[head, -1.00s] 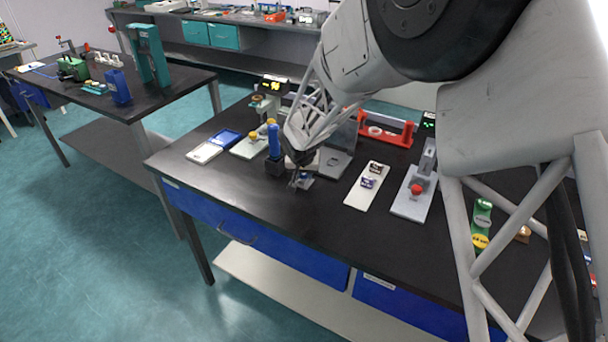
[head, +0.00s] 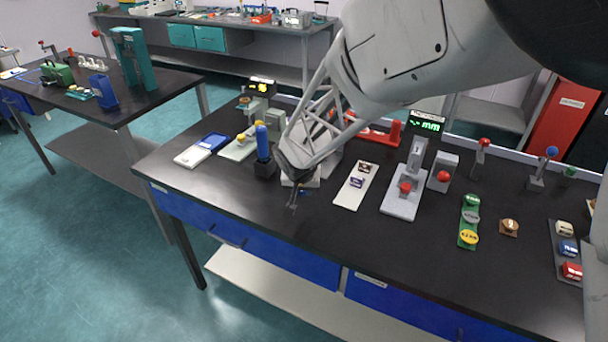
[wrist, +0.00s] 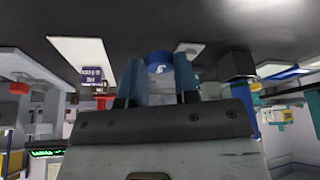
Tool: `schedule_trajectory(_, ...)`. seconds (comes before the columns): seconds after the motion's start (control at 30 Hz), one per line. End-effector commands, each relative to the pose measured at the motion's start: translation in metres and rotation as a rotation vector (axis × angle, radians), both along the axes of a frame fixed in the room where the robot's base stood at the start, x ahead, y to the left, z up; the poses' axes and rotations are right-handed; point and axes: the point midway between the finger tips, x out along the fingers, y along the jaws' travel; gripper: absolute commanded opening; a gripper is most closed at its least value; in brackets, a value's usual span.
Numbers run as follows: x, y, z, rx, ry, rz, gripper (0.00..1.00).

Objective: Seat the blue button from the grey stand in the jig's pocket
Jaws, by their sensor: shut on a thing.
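My gripper (head: 293,204) is at the front of the black bench, above its surface. In the wrist view my gripper (wrist: 158,80) is shut on a blue button (wrist: 160,62) with a white mark on its top. The button sits between the two fingertips. A small pale grey block (head: 312,181), partly hidden by my wrist, is just behind the gripper; a small pale plate (wrist: 190,48) beside the button in the wrist view may be the same piece. I cannot tell for sure which fixture is the jig, and its pocket is not visible.
A blue post on a black base (head: 263,150) stands close left of my wrist. To the right are a white plate (head: 345,199) with purple and brown pieces, a grey gauge stand (head: 402,204) and a green strip (head: 469,203). The bench front between them is clear.

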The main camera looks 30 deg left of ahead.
Motion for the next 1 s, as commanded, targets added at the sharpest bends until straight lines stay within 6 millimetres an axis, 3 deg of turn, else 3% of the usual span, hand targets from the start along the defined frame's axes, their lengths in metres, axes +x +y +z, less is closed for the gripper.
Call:
schedule_trajectory(0.4,-0.031,-0.028,0.004,0.0,0.0,-0.001,0.07)
schedule_trajectory(1.0,-0.036,-0.033,0.005,0.002,0.0,-0.001,0.07)
